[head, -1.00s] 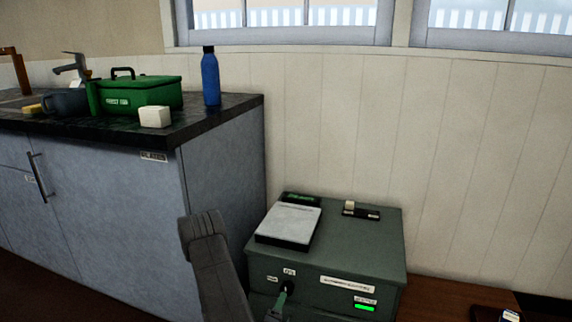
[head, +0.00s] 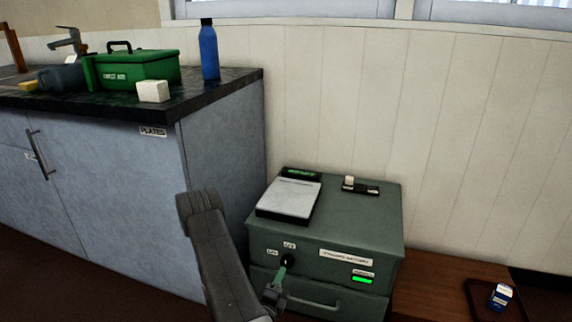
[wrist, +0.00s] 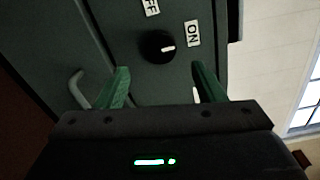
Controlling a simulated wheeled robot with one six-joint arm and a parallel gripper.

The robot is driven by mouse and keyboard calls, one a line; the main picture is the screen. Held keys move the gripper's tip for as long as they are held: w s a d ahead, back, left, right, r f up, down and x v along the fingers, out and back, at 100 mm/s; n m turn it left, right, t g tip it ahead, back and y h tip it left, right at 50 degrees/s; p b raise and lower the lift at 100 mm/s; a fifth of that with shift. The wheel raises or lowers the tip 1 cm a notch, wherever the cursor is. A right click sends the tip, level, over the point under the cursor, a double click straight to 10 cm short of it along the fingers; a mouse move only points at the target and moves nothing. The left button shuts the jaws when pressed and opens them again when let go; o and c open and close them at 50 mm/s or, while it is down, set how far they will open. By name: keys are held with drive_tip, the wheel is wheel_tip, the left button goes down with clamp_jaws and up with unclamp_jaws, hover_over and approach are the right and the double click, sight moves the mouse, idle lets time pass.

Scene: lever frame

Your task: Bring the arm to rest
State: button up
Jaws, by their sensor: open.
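My gripper (wrist: 160,88) shows in the wrist view with its two green fingers spread apart and nothing between them. A black round knob (wrist: 157,47) with a white mark lies just beyond the fingertips, on the front of a dark green cabinet (head: 320,284). The knob's white mark points toward the ON label (wrist: 193,34); an OFF label (wrist: 151,6) is beside it. In the head view my gripper (head: 283,272) is close to the knob (head: 287,261) and partly covers it. A green light (head: 362,280) glows on the cabinet front.
A scale-like device (head: 289,197) and a small black item (head: 361,186) lie on the cabinet top. A counter (head: 222,160) at left holds a green box (head: 138,71), a blue bottle (head: 209,52) and a white block (head: 153,91). A small blue-white carton (head: 501,296) sits at lower right.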

sight(287, 265)
drive_tip(key=b+x, duration=0.1)
drive_tip(key=x, duration=0.6)
drive_tip(key=shift+b, duration=0.3)
drive_tip(key=shift+s+a+n, duration=0.1)
drive_tip(key=shift+n, duration=0.7)
drive_tip(key=n, duration=0.3)
drive_tip(key=shift+n, duration=0.4)
drive_tip(key=n, duration=0.3)
drive_tip(key=shift+r+n+p, duration=0.1)
drive_tip(key=shift+n+p, duration=0.3)
drive_tip(key=n+p, duration=0.2)
drive_tip(key=n, duration=0.2)
drive_tip(key=shift+r+p, duration=0.2)
drive_tip(key=shift+p, duration=0.15)
drive_tip(key=shift+a+f+n+p, duration=0.1)
drive_tip(key=shift+f+n+p, duration=0.05)
drive_tip(key=shift+n+p, duration=1.55)
drive_tip(key=shift+n+b, duration=0.3)
